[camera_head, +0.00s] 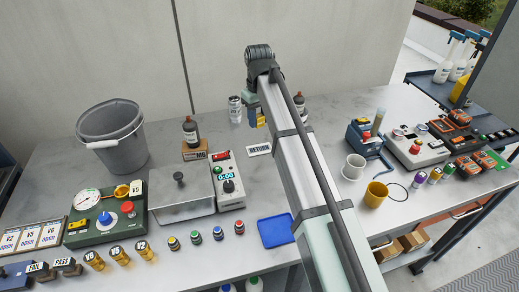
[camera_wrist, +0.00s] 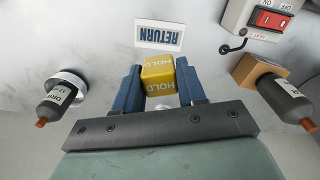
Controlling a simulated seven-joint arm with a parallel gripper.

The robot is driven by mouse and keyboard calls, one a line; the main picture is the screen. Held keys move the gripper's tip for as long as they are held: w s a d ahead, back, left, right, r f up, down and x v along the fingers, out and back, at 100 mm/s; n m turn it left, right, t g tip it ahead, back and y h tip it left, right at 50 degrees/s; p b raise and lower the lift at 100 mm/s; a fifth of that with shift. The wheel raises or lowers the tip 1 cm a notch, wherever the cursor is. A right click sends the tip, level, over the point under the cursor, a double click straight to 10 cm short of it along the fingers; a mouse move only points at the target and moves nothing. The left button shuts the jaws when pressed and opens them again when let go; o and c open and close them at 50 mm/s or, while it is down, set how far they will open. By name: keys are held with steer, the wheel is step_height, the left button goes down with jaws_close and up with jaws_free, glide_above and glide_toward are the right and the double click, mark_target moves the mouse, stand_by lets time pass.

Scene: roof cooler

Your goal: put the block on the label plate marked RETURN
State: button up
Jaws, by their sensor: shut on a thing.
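A yellow block (camera_wrist: 158,75) with HOLD printed on its faces sits between the blue fingers of my gripper (camera_wrist: 160,92) in the wrist view. My gripper is shut on it. In the head view my gripper (camera_head: 255,116) is near the back of the table, and a bit of the yellow block (camera_head: 261,121) shows below it. The white label plate marked RETURN (camera_head: 259,149) lies flat on the table with nothing on it. It also shows in the wrist view (camera_wrist: 160,34), just beyond the block and apart from it. The block's height above the table is hard to tell.
A can (camera_head: 235,109) is left of my gripper. A blue tray (camera_head: 275,231) lies in front. Bare table surrounds the plate.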

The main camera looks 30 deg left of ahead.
mark_target(259, 149)
steer(key=m, duration=0.3)
steer(key=shift+d, duration=0.15)
steer(key=shift+f+m, duration=0.15)
steer(key=shift+m, duration=0.15)
steer(key=shift+f, duration=4.85)
steer(key=shift+f, duration=0.15)
steer(key=o, duration=1.1)
steer(key=shift+c, duration=0.2)
step_height(259, 149, up, 12)
steer(key=shift+r, duration=0.2)
